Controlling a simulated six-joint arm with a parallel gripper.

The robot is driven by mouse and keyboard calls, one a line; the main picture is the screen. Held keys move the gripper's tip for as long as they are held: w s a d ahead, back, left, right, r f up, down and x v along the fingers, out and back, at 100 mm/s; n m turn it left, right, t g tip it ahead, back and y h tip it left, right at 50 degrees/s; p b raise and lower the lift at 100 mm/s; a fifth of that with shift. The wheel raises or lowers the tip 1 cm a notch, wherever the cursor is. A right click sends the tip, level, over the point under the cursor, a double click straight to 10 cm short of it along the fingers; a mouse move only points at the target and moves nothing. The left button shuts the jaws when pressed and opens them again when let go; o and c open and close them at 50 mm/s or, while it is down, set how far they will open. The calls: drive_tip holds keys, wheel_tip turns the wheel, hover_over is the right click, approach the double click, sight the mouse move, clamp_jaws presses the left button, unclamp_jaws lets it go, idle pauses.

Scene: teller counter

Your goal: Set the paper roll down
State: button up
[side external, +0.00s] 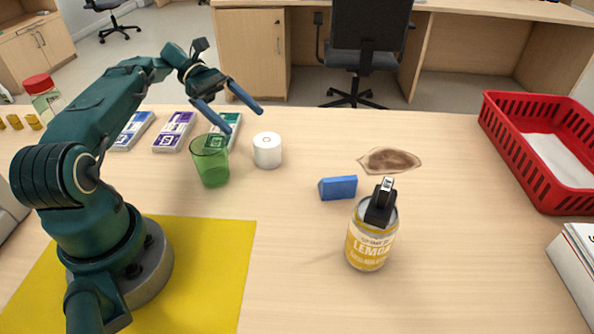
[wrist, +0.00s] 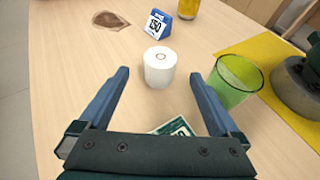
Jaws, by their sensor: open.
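The white paper roll (side external: 267,151) stands upright on the counter, just right of the green cup (side external: 211,161) in the side view. In the wrist view the roll (wrist: 159,68) stands ahead of my gripper, near the line between the fingers but beyond their tips. My gripper (side external: 246,116) is open and empty, raised above the counter to the upper left of the roll. Its two blue fingers are spread wide and do not appear to touch the roll.
The green cup (wrist: 236,80) stands close beside my right finger in the wrist view. Banknote stacks (side external: 174,132) lie behind the cup.

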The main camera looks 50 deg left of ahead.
sight(265, 135)
drive_tip(key=d+r+m+y, duration=0.1)
drive_tip(key=d+r, duration=0.1)
drive_tip(key=w+d+r+m+g+y, duration=0.1)
drive_tip(key=d+r+m, duration=0.1)
drive_tip(key=w+d+r+m+g+y, duration=0.1)
drive_tip(key=d+r+y, duration=0.1)
drive_tip(key=r, duration=0.1)
drive_tip(key=shift+d+m, duration=0.2)
drive_tip(key=shift+m, duration=0.1)
drive_tip(key=s+d+r+m+y, duration=0.4)
drive_tip(key=d+m, duration=0.1)
drive_tip(key=d, duration=0.1)
drive_tip(key=s+d+m+t+y, duration=0.2)
drive_tip(key=s+m, duration=0.3)
drive_tip(key=s, duration=0.1)
drive_tip(key=s+d+f+m+t+y, duration=0.1)
drive_tip(key=s+d+m+t+y, duration=0.2)
drive_tip(key=s+m, duration=0.2)
drive_tip(key=shift+s+m, duration=0.3)
drive_tip(key=shift+s, duration=0.85)
